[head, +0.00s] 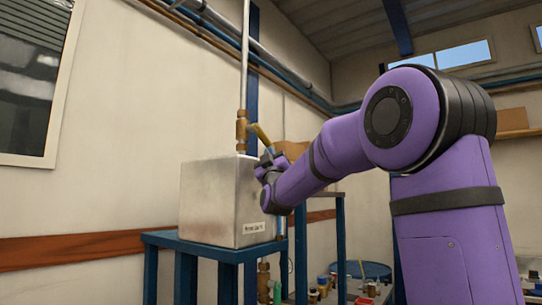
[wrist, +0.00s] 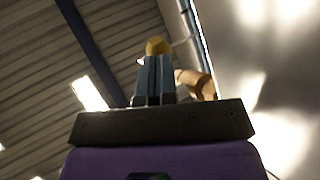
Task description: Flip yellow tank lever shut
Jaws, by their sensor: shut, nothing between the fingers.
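The yellow lever (head: 262,134) sits on a brass valve (head: 242,131) on the vertical pipe above the metal tank (head: 208,198). The lever slants down to the right, away from the pipe. My gripper (head: 267,157) is at the lever's lower end, above the tank's right side. In the wrist view my gripper (wrist: 155,62) has its fingers together, with nothing between them. The yellow lever end (wrist: 157,46) shows just beyond the fingertips. I cannot tell whether they touch. My wrist hides part of the tank's upper right edge.
The tank stands on a blue stand (head: 205,247) beside the wall. A thin grey pipe (head: 245,60) rises from the valve. A brown box (head: 294,150) is behind my wrist. Several small items (head: 325,286) lie on a low surface at the bottom. Room above the lever's right side looks clear.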

